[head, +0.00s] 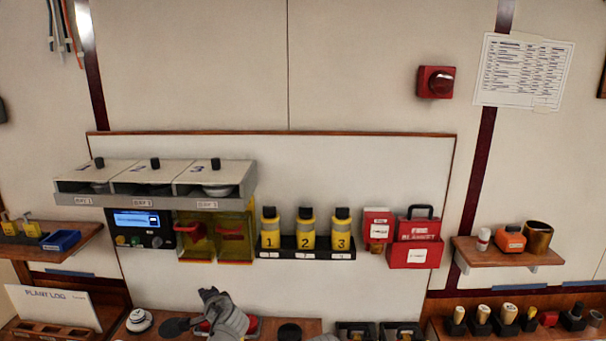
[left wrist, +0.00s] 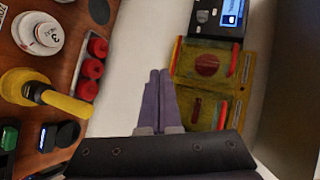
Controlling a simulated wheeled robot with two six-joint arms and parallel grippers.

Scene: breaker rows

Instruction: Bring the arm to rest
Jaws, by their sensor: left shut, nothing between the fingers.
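My left gripper (head: 209,296) shows at the bottom of the head view, in front of the bench and below the yellow breaker covers (head: 215,238). In the left wrist view its two purple-grey fingers (left wrist: 160,88) lie together, shut, with nothing between them. The fingertips point at the white panel (left wrist: 135,70) and appear apart from the covers, which show in that view at the right of the fingers (left wrist: 206,65). The right gripper is not in clear view.
A three-bay shelf (head: 155,180) juts from the panel above a control box with a blue screen (head: 137,220). Numbered yellow bottles (head: 305,235) and red boxes (head: 415,240) are to the right. On the bench are a white dial (left wrist: 40,33), red knobs (left wrist: 92,68) and a yellow handle (left wrist: 50,95).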

